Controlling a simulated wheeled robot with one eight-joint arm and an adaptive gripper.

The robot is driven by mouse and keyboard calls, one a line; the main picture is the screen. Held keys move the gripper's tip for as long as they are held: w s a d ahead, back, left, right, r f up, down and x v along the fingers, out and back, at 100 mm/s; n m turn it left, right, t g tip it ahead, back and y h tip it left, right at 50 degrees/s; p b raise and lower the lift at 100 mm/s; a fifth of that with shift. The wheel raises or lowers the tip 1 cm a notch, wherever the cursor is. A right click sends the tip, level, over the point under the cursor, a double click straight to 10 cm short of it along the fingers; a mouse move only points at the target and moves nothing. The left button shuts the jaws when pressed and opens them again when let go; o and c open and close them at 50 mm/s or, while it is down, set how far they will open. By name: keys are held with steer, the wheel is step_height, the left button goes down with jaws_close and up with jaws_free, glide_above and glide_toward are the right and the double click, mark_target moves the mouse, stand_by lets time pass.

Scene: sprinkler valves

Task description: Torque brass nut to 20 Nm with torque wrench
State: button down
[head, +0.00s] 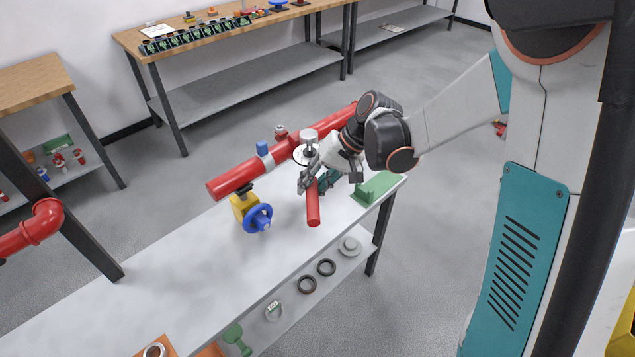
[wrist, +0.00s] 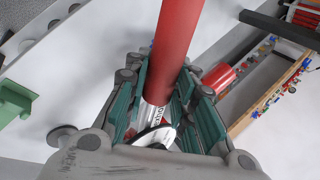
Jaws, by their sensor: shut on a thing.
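My gripper (head: 316,180) is over the far right of the white table. In the wrist view, its green-padded fingers (wrist: 160,110) are shut on a thick red bar with a silver, marked collar (wrist: 157,112), which looks like the torque wrench (wrist: 178,45). Its red end (head: 313,205) points toward the table's front edge in the head view. A grey-white fitting (head: 308,137) with a pale ring stands beside the gripper at the red pipe (head: 235,177). I cannot make out the brass nut; the gripper and fitting may hide it.
A green block (head: 378,187) lies right of my gripper. A wooden bench (head: 215,33) stands behind.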

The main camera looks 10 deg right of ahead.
steer(key=shift+w+a+m+t, duration=0.15)
steer(key=shift+a+m, duration=0.1)
steer(key=shift+a, duration=0.2)
steer(key=shift+w+a+m+t, duration=0.15)
steer(key=shift+a+m, duration=0.1)
steer(key=shift+a, duration=0.15)
steer(key=shift+w+a+m+t+h+b, duration=0.2)
steer(key=shift+a+m+t, duration=0.25)
steer(key=shift+a, duration=0.5)
steer(key=shift+w+a+m+t+h+b, duration=0.15)
steer(key=shift+a+m+t, duration=0.1)
steer(key=shift+a+m, duration=0.55)
steer(key=shift+w+a+f+m+t+h, duration=0.15)
steer(key=shift+w+a+m+t, duration=0.2)
steer(key=shift+a, duration=0.3)
steer(key=shift+w+a+r+m+t+h, duration=0.15)
steer(key=shift+w+a+m, duration=0.25)
steer(key=shift+a, duration=0.3)
steer(key=shift+w+a+f+m+t+h, duration=0.2)
steer(key=shift+w+a+m, duration=0.15)
steer(key=shift+a, duration=0.3)
stand_by(0.8)
steer(key=shift+s+d+b, duration=0.25)
steer(key=shift+d+b, duration=0.05)
steer(key=shift+d, duration=0.05)
steer(key=shift+s+d+n+y, duration=0.15)
steer(key=shift+d+n+y, duration=0.1)
steer(key=shift+s, duration=0.1)
stand_by(0.4)
